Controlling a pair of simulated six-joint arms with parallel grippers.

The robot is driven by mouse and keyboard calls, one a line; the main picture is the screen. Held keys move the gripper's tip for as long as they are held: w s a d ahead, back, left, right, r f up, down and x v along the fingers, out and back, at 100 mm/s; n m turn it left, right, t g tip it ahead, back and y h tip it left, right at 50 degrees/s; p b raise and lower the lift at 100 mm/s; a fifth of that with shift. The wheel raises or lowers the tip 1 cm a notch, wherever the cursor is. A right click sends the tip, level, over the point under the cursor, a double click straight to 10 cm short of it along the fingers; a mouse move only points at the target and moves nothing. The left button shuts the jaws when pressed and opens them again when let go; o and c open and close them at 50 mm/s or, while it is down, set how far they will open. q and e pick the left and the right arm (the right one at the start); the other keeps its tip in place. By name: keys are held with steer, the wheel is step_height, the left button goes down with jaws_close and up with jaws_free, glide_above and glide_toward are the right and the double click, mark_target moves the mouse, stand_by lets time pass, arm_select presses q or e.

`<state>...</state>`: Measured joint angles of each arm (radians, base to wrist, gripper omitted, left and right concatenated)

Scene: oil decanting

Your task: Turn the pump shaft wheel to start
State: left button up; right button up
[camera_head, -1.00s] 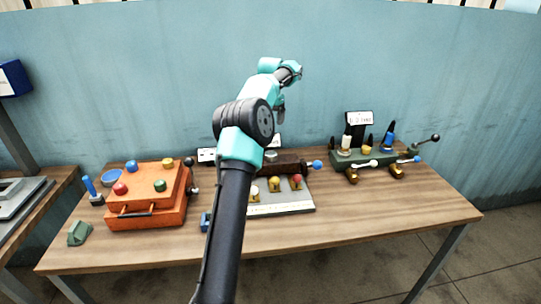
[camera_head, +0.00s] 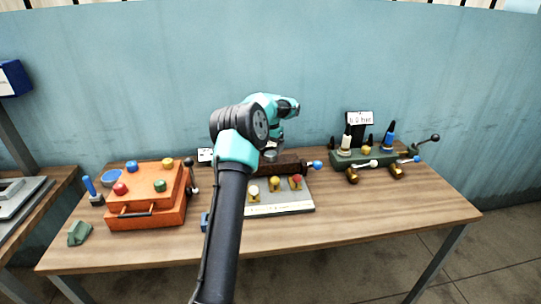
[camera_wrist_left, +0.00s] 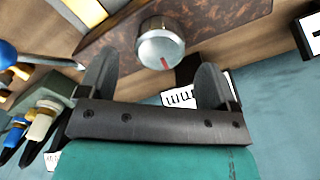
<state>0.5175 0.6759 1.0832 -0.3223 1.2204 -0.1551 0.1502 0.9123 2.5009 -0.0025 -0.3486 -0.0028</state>
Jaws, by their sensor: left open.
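A silver round wheel (camera_wrist_left: 162,45) with a red mark on its face sits on a dark brown block (camera_wrist_left: 215,18) in the left wrist view. In the head view the brown block (camera_head: 293,166) lies at the table's middle, and the silver wheel (camera_head: 270,156) shows at its left end, partly hidden by my arm. My left gripper (camera_wrist_left: 157,62) is open, with its two fingers to either side of the wheel in the picture and apart from it. In the head view my left gripper (camera_head: 274,142) is just above the wheel, largely hidden by its wrist.
A grey plate (camera_head: 290,207) with white, yellow and red knobs lies in front of the block. An orange box (camera_head: 148,216) with coloured knobs stands left. A green manifold (camera_head: 345,158) with levers and bottles stands right. The table's (camera_head: 390,220) front right is clear.

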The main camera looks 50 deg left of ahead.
mark_target(271, 153)
arm_select(q)
steer(key=shift+f, duration=2.1)
steer(key=shift+c, duration=0.2)
steer(key=c, duration=0.9)
